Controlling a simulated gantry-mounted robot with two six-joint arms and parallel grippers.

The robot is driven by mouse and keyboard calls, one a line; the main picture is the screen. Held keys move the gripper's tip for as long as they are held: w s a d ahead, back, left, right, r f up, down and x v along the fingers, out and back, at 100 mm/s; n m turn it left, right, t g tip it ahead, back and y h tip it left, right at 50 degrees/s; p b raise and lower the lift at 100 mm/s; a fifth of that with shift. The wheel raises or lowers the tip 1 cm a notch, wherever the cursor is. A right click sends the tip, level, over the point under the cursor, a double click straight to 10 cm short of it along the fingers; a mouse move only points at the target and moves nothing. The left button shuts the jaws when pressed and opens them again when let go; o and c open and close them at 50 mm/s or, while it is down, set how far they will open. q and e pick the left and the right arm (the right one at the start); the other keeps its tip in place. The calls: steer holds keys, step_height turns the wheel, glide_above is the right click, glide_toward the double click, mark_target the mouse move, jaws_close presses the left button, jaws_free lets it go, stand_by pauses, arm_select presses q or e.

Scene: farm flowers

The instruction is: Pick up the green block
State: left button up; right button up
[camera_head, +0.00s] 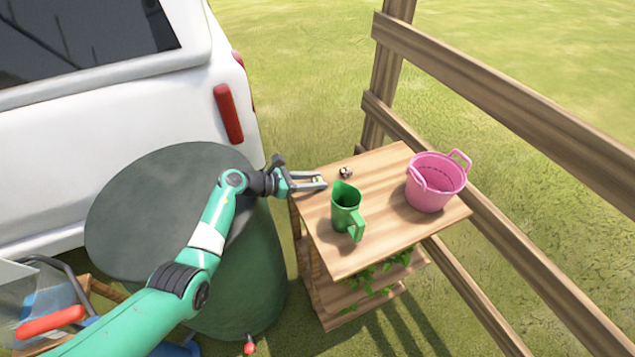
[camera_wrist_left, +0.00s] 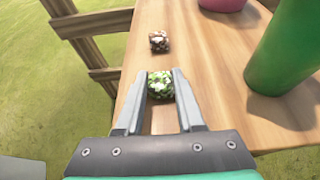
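The green block (camera_wrist_left: 160,85) is a small cube speckled green and white. In the left wrist view it sits between the fingertips of my left gripper (camera_wrist_left: 161,82) and spans nearly the whole gap. In the head view my left gripper (camera_head: 316,181) is low over the left edge of the wooden table (camera_head: 385,240), with the block (camera_head: 318,180) small between its fingers. I cannot tell whether the fingers touch it or whether it rests on the wood. My right gripper is in neither view.
A brown and white speckled block (camera_head: 346,172) lies just beyond the gripper, also in the left wrist view (camera_wrist_left: 158,41). A green jug (camera_head: 346,210) and a pink bucket (camera_head: 432,184) stand on the table. A wooden fence (camera_head: 500,85) runs behind; a large dark barrel (camera_head: 150,200) stands left.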

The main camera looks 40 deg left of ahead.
arm_select(q)
jaws_close()
steer(key=shift+r, duration=0.25)
steer(key=r+p, duration=0.4)
steer(key=shift+s, duration=0.25)
steer(key=s+r+p, duration=0.8)
steer(key=s, duration=0.5)
steer(key=shift+s+d+r, duration=0.2)
steer(key=shift+s+d, duration=0.1)
steer(key=shift+d, duration=0.15)
